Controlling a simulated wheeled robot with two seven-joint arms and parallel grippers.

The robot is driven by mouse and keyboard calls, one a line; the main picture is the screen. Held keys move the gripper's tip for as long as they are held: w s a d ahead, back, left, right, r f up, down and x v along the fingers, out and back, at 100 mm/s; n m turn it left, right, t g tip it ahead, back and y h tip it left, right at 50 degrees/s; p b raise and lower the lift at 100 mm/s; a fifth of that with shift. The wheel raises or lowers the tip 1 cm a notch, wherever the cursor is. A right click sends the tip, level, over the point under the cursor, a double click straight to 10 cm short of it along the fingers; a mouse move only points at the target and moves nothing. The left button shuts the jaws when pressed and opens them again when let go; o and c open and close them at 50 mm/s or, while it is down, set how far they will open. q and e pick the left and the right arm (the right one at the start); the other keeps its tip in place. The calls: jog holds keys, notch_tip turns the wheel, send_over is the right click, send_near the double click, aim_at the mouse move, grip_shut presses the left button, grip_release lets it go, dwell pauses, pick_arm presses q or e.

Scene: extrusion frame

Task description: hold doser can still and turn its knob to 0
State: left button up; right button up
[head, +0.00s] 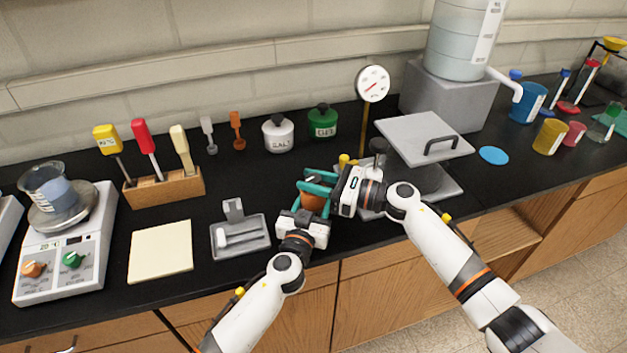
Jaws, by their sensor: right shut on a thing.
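The doser can (313,203) is a small orange-brown body near the counter's front edge, mostly hidden by both grippers. My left gripper (313,197) comes from the front, with its teal fingers at the can's sides. The picture does not show whether they touch it. My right gripper (320,182) comes from the right and its teal fingers are shut at the upper part of the can. The can's knob and its marks are hidden, so its setting cannot be read.
A grey tray (258,242) lies left of the can. A grey press with a handled lid (425,135) and a gauge on a post (372,84) stand behind to the right. White and green pots (279,136) stand behind. A yellow pad (161,250) lies left.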

pick_arm(q)
jog(key=shift+r, duration=0.1)
pick_arm(e)
jog(key=shift+f, duration=0.1)
jog(key=o, duration=1)
jog(key=v, duration=1.2)
jog(key=shift+w, duration=0.15)
pick_arm(q)
jog(key=o, duration=1.1)
jog(key=shift+o, duration=0.2)
